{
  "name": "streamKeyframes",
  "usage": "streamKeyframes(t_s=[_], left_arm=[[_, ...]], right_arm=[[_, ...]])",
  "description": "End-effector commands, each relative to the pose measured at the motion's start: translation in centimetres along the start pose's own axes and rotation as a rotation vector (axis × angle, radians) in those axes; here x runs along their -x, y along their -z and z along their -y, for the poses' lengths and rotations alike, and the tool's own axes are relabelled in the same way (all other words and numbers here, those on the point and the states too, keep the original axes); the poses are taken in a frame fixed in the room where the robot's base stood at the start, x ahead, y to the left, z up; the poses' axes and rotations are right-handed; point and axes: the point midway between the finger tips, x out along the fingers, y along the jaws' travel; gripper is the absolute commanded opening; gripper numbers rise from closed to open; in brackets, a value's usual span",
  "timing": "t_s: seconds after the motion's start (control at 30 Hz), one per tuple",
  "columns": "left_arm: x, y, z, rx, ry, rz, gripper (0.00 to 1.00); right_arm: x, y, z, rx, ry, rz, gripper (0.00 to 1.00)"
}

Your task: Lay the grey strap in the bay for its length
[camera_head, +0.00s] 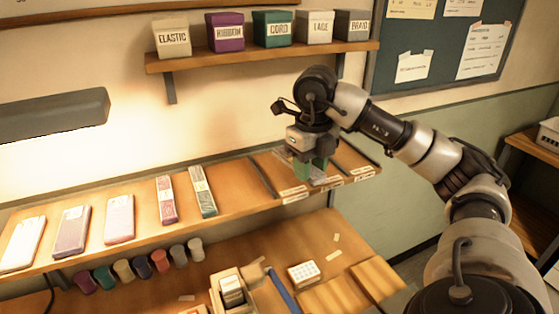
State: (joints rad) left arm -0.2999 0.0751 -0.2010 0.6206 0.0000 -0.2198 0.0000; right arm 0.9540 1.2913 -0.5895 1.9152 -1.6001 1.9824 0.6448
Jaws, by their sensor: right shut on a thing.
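My right gripper (311,168) hangs over the bays at the right end of the slanted shelf (130,240). Its green fingers are shut on the grey strap (322,179), which shows only in part around and below the fingers. The strap is low over the middle bay; whether it touches the shelf is hidden. Dark dividers (262,177) part the bays, and small white labels (293,191) sit on the front edge; their writing is too small to read. My left gripper is not in view.
Several wrapped packs (72,231) lie on the shelf to the left. Labelled boxes (272,29) stand on the upper shelf (250,54). Below are several spools (141,265), a small box (232,290) and a white tray (303,274). A grey bar (52,115) juts in at left.

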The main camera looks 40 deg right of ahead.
Motion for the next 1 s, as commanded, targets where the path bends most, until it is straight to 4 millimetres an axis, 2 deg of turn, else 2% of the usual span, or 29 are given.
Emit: streamKeyframes(t_s=[0.1, 0.27, 0.37, 0.6, 0.7, 0.83, 1.0], left_arm=[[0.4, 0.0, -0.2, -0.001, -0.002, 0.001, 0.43], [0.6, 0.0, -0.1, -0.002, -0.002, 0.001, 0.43], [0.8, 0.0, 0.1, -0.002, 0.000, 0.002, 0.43], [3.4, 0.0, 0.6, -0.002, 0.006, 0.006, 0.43], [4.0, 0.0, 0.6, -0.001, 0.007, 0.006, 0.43], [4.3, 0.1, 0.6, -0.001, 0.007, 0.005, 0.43], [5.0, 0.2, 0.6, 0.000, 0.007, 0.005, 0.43]], right_arm=[[1.4, 0.2, 0.8, -0.135, -0.001, 0.000, 0.10], [1.3, -0.6, 1.2, -0.201, -0.002, -0.002, 0.10], [0.1, -2.4, 1.2, -0.203, -0.005, -0.006, 0.10], [-2.7, -7.9, 1.7, -0.202, -0.004, -0.006, 0.10], [-3.9, -9.7, 1.9, -0.202, -0.002, -0.005, 0.10], [-4.8, -11.0, 2.1, -0.200, -0.002, -0.002, 0.10], [-6.0, -11.3, 2.1, -0.199, 0.001, -0.006, 0.10]])
